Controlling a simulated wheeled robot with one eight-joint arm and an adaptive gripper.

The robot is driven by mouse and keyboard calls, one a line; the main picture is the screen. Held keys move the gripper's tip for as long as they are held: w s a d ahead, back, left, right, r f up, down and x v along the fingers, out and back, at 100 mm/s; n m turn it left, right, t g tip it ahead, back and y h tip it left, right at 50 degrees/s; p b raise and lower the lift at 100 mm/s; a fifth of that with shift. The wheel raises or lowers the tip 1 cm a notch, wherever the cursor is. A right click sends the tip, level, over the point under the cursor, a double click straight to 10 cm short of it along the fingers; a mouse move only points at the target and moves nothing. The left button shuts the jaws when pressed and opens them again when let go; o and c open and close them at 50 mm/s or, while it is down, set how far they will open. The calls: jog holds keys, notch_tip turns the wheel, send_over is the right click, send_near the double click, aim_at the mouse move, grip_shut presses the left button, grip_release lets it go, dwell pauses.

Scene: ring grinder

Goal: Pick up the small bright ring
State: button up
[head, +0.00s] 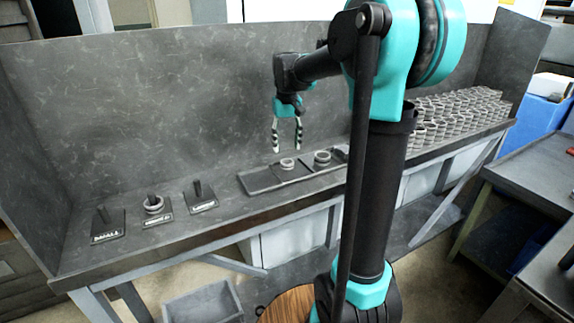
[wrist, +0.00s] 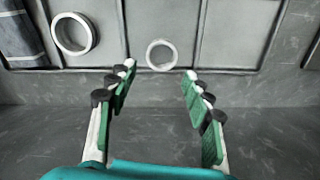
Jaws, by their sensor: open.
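The small bright ring (head: 287,165) lies in a compartment of the dark tray (head: 262,180) on the bench. It also shows in the wrist view (wrist: 161,70), between and just beyond my fingertips, and looks smaller than the other ring beside it. My gripper (head: 286,149) points down above the ring with its fingers spread and nothing between them. In the wrist view the open fingers (wrist: 158,68) are on either side of the ring, apart from it.
A larger ring (head: 322,161) sits in the compartment beside it, also in the wrist view (wrist: 72,53). Labelled peg stands are at left: SMALL (head: 105,227), a middle one (head: 158,217) bearing a ring, and another (head: 201,203). Many stacked rings (head: 450,112) stand at right. A back wall (head: 150,110) rises behind.

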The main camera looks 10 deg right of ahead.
jog(key=shift+s+f, duration=0.2)
jog(key=shift+f, duration=1.25)
jog(key=shift+s+f, duration=0.15)
jog(key=shift+f, duration=1.3)
jog(key=shift+c, duration=0.3)
jog(key=c, duration=0.9)
jog(key=shift+r, duration=0.1)
